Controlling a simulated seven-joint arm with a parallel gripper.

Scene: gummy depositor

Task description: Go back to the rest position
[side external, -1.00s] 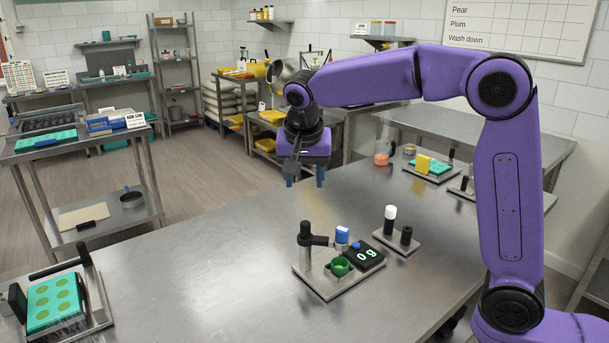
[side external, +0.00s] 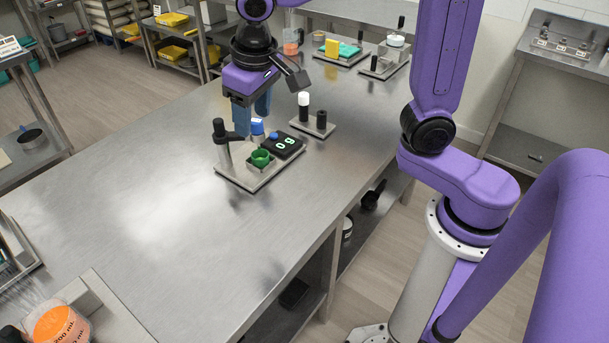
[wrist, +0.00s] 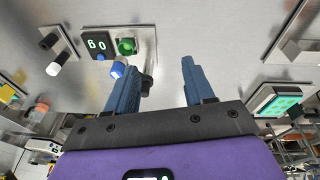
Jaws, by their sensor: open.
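My gripper (side external: 252,115) hangs fingers down above the steel table (side external: 150,215), just behind the weighing stand in the side view. Its two blue fingers are apart with nothing between them; the wrist view also shows the gripper (wrist: 152,70) open and empty. The stand's base plate (side external: 258,182) carries a black-topped post (side external: 219,130), a green cup (side external: 261,158), a blue-topped piece (side external: 257,127) and a black display (side external: 287,146) reading 0 g. In the wrist view the left finger overlaps the dark post; I cannot tell whether they touch.
A small plate with a white-topped post (side external: 303,104) and a black post (side external: 321,119) stands right of the display. A yellow block (side external: 332,47) and teal mould (side external: 349,51) lie farther back. The table's left middle is clear.

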